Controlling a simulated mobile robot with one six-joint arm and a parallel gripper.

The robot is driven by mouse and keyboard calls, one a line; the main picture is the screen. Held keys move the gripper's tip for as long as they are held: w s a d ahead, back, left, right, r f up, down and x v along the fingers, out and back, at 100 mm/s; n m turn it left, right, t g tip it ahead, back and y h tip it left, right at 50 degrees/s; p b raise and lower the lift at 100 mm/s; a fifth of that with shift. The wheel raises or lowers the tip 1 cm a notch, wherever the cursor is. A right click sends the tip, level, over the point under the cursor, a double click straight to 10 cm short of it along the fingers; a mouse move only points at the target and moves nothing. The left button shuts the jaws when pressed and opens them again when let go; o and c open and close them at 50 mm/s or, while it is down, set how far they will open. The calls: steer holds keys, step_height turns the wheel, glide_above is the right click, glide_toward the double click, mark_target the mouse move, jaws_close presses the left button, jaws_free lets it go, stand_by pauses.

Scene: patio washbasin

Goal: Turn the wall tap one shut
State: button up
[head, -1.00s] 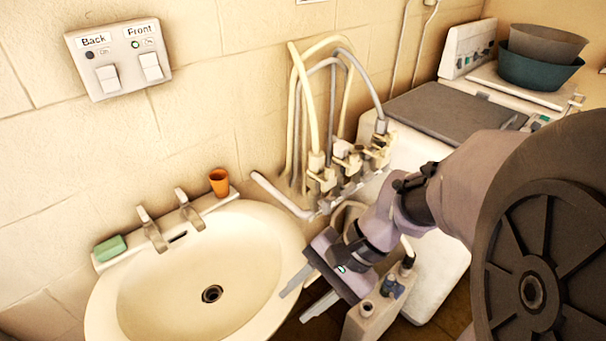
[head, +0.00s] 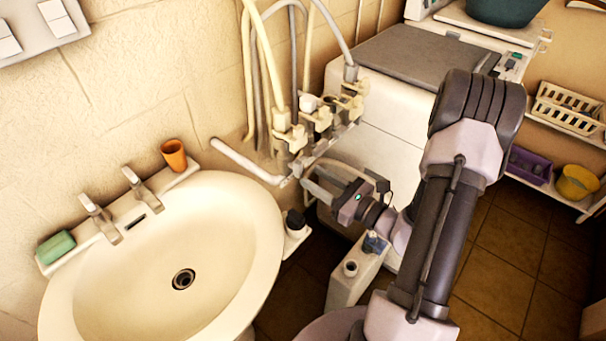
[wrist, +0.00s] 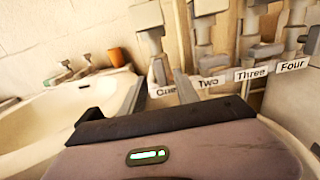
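Wall tap one (head: 292,138) is the leftmost of the row of cream taps on the wall manifold, with a hose rising from it. In the wrist view tap one (wrist: 154,42) stands above the label "One" (wrist: 165,91). I cannot tell its handle's exact angle. My gripper (head: 309,174) is below and in front of the taps, pointing toward the wall, open and empty. In the wrist view its two fingers (wrist: 158,88) stand apart, on either side of the view of label "One". They appear short of the tap, not touching it.
The washbasin (head: 255,225) is left of my gripper, with an orange cup (head: 174,155) and green soap (head: 56,246) on its rim. Taps labelled "Two" (wrist: 208,81), "Three" (wrist: 251,72) and "Four" (wrist: 293,65) adjoin on the right. A white container (head: 345,288) stands below my arm.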

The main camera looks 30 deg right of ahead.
mark_target(301, 169)
steer(key=x, duration=0.4)
steer(key=shift+w+a, duration=0.1)
steer(key=shift+w, duration=0.15)
steer(key=shift+c, duration=0.3)
jaws_close()
